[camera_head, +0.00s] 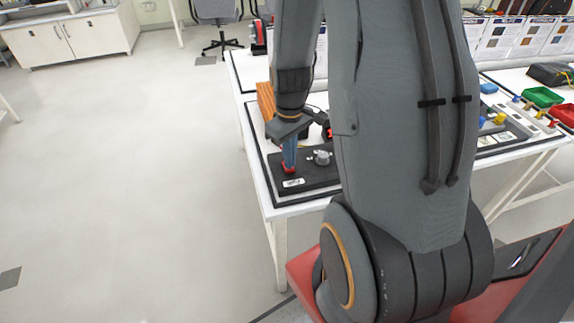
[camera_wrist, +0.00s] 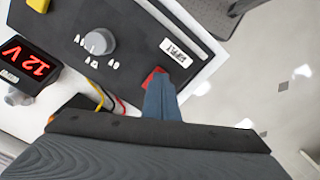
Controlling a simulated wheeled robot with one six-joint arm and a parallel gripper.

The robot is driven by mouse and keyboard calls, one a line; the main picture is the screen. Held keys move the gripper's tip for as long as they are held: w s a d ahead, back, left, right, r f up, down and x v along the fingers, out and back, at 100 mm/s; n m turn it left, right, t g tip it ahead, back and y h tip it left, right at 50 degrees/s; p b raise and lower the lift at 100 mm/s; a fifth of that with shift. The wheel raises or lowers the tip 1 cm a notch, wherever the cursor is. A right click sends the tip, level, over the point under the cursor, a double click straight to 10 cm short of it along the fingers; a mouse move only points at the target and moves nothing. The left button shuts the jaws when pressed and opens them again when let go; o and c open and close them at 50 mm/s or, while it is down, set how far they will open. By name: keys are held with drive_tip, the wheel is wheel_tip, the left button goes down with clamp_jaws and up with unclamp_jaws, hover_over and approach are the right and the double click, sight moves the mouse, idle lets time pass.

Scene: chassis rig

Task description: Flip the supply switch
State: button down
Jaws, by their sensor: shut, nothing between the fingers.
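The red supply switch (camera_wrist: 149,78) is on a black panel (camera_wrist: 130,45) beside a white label. In the wrist view, the tip of my gripper (camera_wrist: 158,90) is right at the switch and covers part of it; I cannot tell whether they touch. My gripper's fingers are together with nothing between them. In the head view, the gripper (camera_head: 289,160) points down at the red switch (camera_head: 288,170) near the front left corner of the panel. The switch's position is hard to tell.
A grey rotary knob (camera_wrist: 98,41) is on the same panel. A red display reading 12 V (camera_wrist: 25,62) stands beside it, with yellow and red wires (camera_wrist: 105,95) nearby. An orange block (camera_head: 266,100) lies farther back. Open floor (camera_head: 130,180) is left of the table.

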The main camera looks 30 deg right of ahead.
drive_tip(key=shift+f, duration=0.5)
drive_tip(key=shift+r, duration=0.1)
idle(0.3)
wheel_tip(320, 180, up, 7)
drive_tip(key=p, duration=0.6)
idle(0.6)
drive_tip(key=s+a+r+m, duration=0.1)
drive_tip(key=s+a+r, duration=0.2)
drive_tip(key=a+r, duration=0.2)
drive_tip(key=s+a+r+m+t+b, duration=0.1)
drive_tip(key=s+a+r, duration=0.3)
drive_tip(key=a, duration=0.4)
drive_tip(key=shift+s+r+m, duration=0.3)
drive_tip(key=shift+r+m, duration=0.1)
